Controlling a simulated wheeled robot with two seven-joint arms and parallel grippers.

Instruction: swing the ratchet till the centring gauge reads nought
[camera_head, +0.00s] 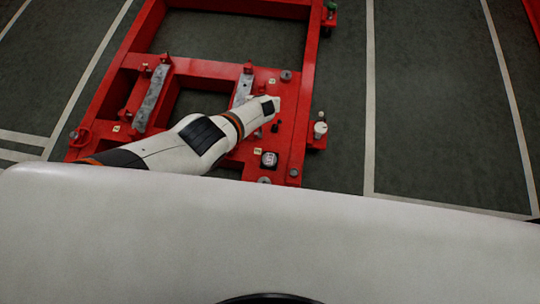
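One white arm, my left, reaches in from the left over a red steel frame (212,66). Its gripper (268,104) is at the frame's right part, beside a grey metal bar (243,88). The fingers are too small and turned away to show whether they are open or what they touch. A small round white-faced dial (320,128), which may be the gauge, sits on a bracket at the frame's right edge. I cannot read it. A dark block with a pale face (269,159) sits nearer me. I cannot make out the ratchet for certain. My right gripper is out of view.
Another grey bar (152,98) lies across the left part of the frame. Bolts and small yellowish tags dot the red members. A green knob (331,5) is at the top. Dark floor (430,110) with pale lines is clear to the right.

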